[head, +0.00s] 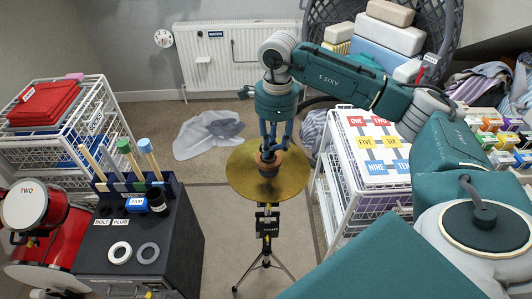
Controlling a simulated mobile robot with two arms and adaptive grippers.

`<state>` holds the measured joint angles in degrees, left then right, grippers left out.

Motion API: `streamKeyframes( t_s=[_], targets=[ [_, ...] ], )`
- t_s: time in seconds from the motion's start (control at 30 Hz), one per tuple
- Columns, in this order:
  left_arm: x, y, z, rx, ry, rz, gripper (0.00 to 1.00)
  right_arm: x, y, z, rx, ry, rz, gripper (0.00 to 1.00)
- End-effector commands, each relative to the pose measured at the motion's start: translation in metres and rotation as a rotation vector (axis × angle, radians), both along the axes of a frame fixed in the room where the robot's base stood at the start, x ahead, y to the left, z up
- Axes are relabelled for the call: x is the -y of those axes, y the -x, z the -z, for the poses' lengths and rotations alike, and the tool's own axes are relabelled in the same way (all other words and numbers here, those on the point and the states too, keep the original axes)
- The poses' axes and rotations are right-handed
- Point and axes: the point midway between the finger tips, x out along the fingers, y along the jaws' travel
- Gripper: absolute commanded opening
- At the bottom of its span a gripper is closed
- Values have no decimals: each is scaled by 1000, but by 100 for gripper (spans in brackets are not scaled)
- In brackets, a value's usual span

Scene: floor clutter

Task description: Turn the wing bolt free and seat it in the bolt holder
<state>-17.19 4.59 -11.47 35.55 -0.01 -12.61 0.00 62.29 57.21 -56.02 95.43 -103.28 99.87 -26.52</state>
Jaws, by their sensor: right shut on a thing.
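A brass cymbal (242,178) sits level on a black tripod stand (267,226) in the middle of the head view. My right gripper (268,149) points straight down over its centre, with blue fingers shut on the wing bolt at the top of the stand. The fingers mostly hide the bolt; a brown-orange piece (268,161) shows just below them. On the dark cabinet at left, a white ring (120,253) and a grey ring (148,253) lie near labels reading BOLT (102,222) and PLUG. The white ring, nearer BOLT, looks like the bolt holder. My left gripper is out of view.
A red drum (60,230) is far left. White wire carts (340,190) flank the cymbal. A crumpled cloth (208,134) lies on the floor behind.

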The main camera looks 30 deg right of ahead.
Motion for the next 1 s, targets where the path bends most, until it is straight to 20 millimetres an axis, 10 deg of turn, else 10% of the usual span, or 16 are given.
streamKeyframes(
  t_s=[0.5, 1.0],
  targets=[
    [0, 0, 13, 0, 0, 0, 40, 6, -4, 2, -5, 5, -491, 0],
    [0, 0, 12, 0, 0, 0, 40, 6, -4, -1, -3, 5, -511, 0]
  ],
)
